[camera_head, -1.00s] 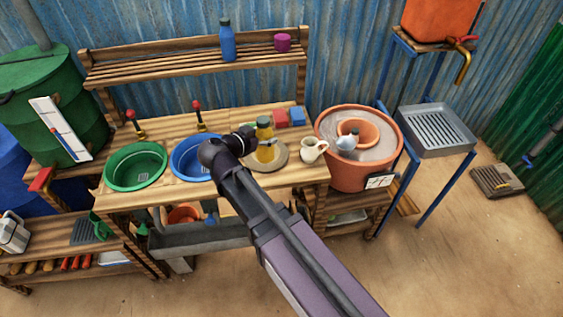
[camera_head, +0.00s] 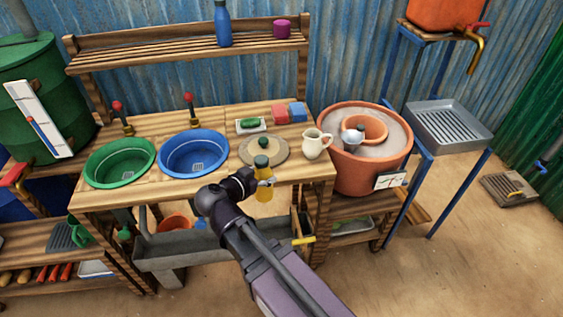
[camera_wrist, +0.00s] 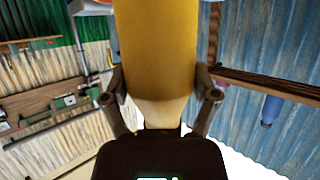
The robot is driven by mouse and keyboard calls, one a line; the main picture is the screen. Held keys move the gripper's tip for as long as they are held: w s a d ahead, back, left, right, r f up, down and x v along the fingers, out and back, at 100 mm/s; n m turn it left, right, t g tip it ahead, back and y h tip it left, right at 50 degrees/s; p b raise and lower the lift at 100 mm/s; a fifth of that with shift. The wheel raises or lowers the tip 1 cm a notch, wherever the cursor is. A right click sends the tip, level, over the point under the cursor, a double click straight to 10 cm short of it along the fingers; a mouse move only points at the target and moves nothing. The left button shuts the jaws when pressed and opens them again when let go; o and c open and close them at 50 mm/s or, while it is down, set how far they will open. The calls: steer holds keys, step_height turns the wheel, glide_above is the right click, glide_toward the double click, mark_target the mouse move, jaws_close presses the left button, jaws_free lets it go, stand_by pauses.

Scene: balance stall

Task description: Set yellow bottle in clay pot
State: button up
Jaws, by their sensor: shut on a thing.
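The yellow bottle (camera_head: 264,193) has a dark green cap. My gripper (camera_head: 265,182) is shut on its body and holds it nearly upright by the table's front edge. In the wrist view the yellow bottle (camera_wrist: 155,50) fills the space between both fingers (camera_wrist: 160,95); its top is out of that view. The clay pot (camera_head: 362,181) is a wide terracotta tub to the right of the bottle, filled with pale material around a smaller inner terracotta ring (camera_head: 376,126). A small pale rounded object (camera_head: 352,139) with a dark top sits at that opening and partly hides its inside.
A cream jug (camera_head: 315,146) stands on the table between bottle and pot. A round tan disc (camera_head: 252,153) lies behind the bottle. Red (camera_head: 279,112) and blue (camera_head: 298,111) blocks, a green basin (camera_head: 119,163) and a blue basin (camera_head: 193,152) share the tabletop. A metal tray (camera_head: 455,148) stands right.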

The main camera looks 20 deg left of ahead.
steer(key=shift+s+d+f+b, duration=0.1)
steer(key=shift+s+f+b, duration=0.15)
steer(key=shift+f+b, duration=0.4)
steer(key=shift+f, duration=0.15)
steer(key=w+a+f+b, duration=0.1)
steer(key=w+a, duration=0.9)
steer(key=w, duration=0.2)
steer(key=shift+a+f, duration=0.25)
steer(key=shift+f, duration=0.1)
steer(key=shift+f+b, duration=1.65)
steer(key=shift+b, duration=0.15)
steer(key=shift+f, duration=0.2)
steer(key=o, duration=1.2)
steer(key=shift+r, duration=0.1)
